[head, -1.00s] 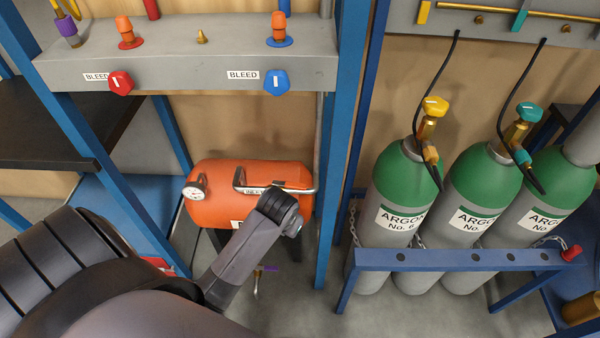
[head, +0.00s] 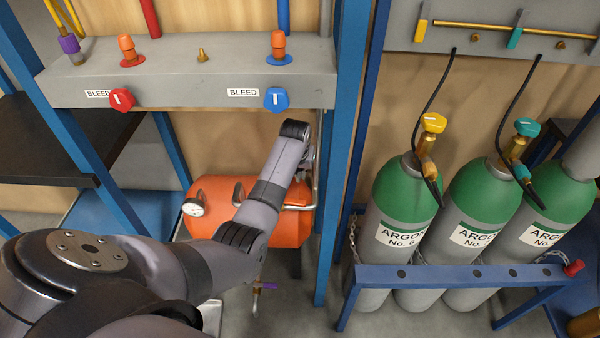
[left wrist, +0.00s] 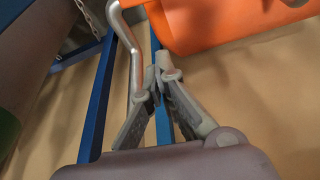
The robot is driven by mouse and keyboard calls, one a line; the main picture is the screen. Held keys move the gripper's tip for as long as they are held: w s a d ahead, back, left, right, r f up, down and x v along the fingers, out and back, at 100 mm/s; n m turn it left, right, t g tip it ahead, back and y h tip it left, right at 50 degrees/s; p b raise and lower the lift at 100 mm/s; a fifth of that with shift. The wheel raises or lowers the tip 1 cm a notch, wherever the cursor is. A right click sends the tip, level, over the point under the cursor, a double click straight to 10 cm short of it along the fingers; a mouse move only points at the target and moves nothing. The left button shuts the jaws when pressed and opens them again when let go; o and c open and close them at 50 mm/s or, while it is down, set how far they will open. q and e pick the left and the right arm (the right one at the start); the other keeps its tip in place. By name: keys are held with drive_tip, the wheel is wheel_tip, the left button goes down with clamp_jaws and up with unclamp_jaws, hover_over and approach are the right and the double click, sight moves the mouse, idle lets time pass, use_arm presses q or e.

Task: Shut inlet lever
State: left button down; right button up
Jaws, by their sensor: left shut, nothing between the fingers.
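The orange tank (head: 228,190) lies low behind the blue frame, with a silver pipe (head: 303,200) at its right end. My left arm crosses in front of the tank, and its end reaches up beside the pipe. It hides part of the tank, and I cannot make out the inlet lever there. In the left wrist view my left gripper (left wrist: 155,84) is shut and empty. Its fingertips are close to the silver pipe (left wrist: 136,60) and below the orange tank (left wrist: 205,22) in the picture; I cannot tell whether they touch. My right gripper is not in view.
A grey panel with a red knob (head: 121,99) and a blue knob (head: 276,99) is above the tank. A blue post (head: 340,150) stands right of the pipe. Argon cylinders (head: 400,205) stand behind a blue rail (head: 465,275). A purple-handled valve (head: 267,285) hangs under the tank.

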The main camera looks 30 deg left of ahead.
sight(289, 202)
use_arm(q)
drive_tip(key=d+b+x, duration=0.1)
drive_tip(key=x, duration=0.5)
drive_tip(key=s, duration=0.1)
drive_tip(key=s+p, duration=0.2)
drive_tip(key=shift+s+d, duration=0.25)
drive_tip(key=shift+s, duration=0.05)
drive_tip(key=shift+r+p, duration=0.1)
drive_tip(key=shift+p, duration=0.2)
drive_tip(key=shift+s+d+m+p, duration=0.15)
drive_tip(key=shift+s+m+p, duration=0.05)
drive_tip(key=shift+m+p, duration=0.25)
